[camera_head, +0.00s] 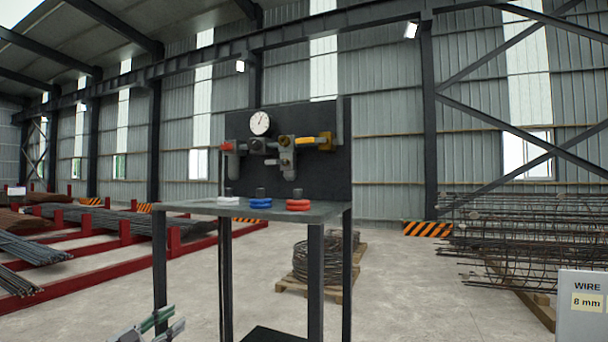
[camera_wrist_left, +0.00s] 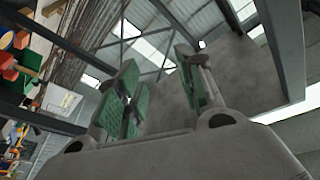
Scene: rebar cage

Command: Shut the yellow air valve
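The yellow air valve (camera_head: 312,141) is on the right part of the pipework on a dark upright panel (camera_head: 322,174). Its yellow handle looks roughly level, along the pipe. My left gripper (camera_head: 165,321) shows low in the head view, below and left of the panel and well apart from the valve. In the left wrist view my left gripper (camera_wrist_left: 158,88) has its two green-padded fingers spread, with nothing between them. The valve cannot be made out in that view. My right gripper does not show.
A round gauge (camera_head: 260,123) and a red handle (camera_head: 227,147) are left of the yellow valve. A grey table (camera_head: 228,209) in front holds blue rings (camera_head: 261,203) and red rings (camera_head: 298,205). Wire coils (camera_head: 318,261) lie behind it. A wire sign (camera_head: 585,305) stands at right.

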